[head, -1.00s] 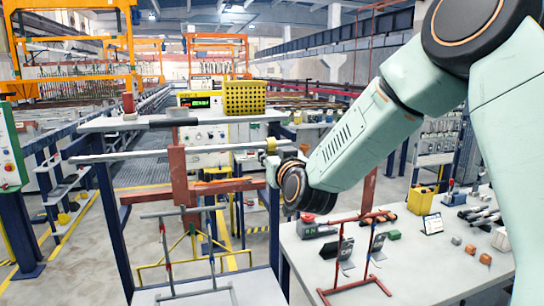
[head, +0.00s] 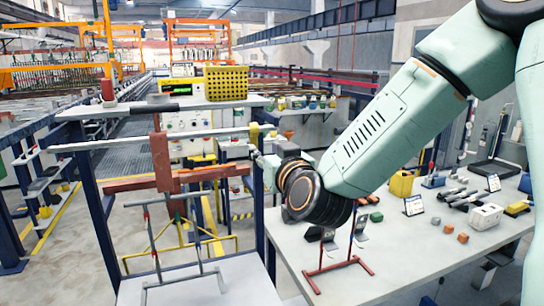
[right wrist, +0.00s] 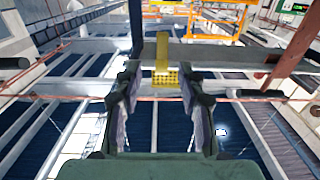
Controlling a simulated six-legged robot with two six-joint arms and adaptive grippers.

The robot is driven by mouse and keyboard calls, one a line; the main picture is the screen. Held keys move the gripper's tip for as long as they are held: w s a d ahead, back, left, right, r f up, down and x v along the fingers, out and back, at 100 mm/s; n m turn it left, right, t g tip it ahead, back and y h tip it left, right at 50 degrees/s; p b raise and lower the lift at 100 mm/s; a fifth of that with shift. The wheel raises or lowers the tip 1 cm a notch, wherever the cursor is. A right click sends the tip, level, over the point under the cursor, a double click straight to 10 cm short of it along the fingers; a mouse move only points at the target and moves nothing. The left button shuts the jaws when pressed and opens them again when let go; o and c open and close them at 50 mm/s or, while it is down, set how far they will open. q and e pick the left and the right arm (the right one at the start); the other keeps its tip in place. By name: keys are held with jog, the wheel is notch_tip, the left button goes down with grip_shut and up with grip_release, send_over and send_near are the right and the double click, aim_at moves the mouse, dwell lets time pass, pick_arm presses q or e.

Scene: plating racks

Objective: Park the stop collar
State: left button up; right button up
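A small yellow collar (head: 254,133), which looks like the stop collar, sits around the right end of the grey horizontal rail (head: 105,143). In the right wrist view, a yellow piece (right wrist: 162,50) shows at a grey bar beyond the fingers; it appears to be the same collar. My right gripper (right wrist: 162,82) is open and empty, its two dark fingers wide apart on either side of the line to that yellow piece. In the head view it is mostly hidden behind my round wrist, just below and right of the collar. My left gripper is not in view.
A red post with a crossbar (head: 161,160) stands at the rail's middle. A yellow basket (head: 225,83) stands on the white shelf (head: 205,104) behind. The right bench (head: 410,260) holds a red stand (head: 340,268), small blocks and tools below my arm.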

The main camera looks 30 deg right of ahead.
jog(key=v, duration=0.2)
jog(key=shift+s+f, duration=0.1)
jog(key=shift+s, duration=0.2)
jog(key=shift+s+a, duration=0.15)
jog(key=shift+s, duration=0.05)
